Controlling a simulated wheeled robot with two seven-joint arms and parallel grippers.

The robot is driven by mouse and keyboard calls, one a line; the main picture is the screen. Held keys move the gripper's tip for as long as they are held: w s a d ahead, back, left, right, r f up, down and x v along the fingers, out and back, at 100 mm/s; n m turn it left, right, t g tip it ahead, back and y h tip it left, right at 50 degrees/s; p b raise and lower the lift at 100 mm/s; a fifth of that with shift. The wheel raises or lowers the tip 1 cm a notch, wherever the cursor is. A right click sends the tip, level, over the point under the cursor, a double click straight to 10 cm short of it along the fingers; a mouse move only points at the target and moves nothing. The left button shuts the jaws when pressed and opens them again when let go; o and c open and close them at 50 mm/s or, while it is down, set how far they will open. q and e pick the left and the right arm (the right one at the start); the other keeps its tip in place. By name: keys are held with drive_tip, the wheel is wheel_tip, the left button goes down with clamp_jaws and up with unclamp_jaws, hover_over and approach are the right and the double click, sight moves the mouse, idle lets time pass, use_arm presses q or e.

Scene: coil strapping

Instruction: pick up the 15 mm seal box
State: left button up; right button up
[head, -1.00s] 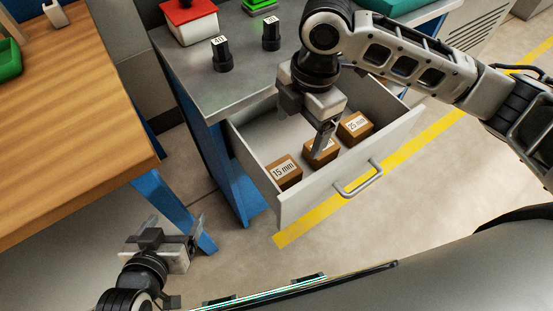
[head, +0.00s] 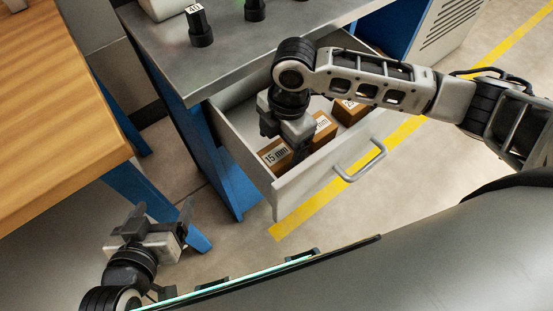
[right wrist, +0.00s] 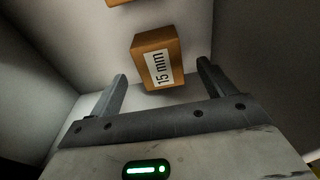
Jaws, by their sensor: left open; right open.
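The 15 mm seal box (head: 272,156) is a small brown box with a white label, lying at the left end of the open drawer (head: 300,186). It also shows in the right wrist view (right wrist: 157,61), just beyond and between the fingertips. My right gripper (right wrist: 160,82) is open and empty above that box; in the head view its fingers are partly hidden behind its own body and the boxes. My left gripper (head: 160,212) is open and empty, low at the left, away from the drawer.
Two more brown boxes, a middle one (head: 324,128) and a far one (head: 350,110), sit to the right in the drawer. The drawer walls stand close around my right gripper. The metal bench top (head: 225,65) is behind it, and a wooden table (head: 50,130) is at the left.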

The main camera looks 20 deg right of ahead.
sight(277, 154)
drive_tip(key=shift+s+a+f+b, duration=0.1)
drive_tip(key=shift+a+f+b, duration=0.05)
drive_tip(key=shift+f, duration=0.75)
drive_tip(key=shift+a+f+b, duration=0.2)
drive_tip(key=shift+f, duration=0.7)
drive_tip(key=shift+s+a+f+b, duration=0.1)
drive_tip(key=shift+a+f+b, duration=0.05)
drive_tip(key=shift+f, duration=0.75)
drive_tip(key=shift+r, duration=0.1)
drive_tip(key=c, duration=1.3)
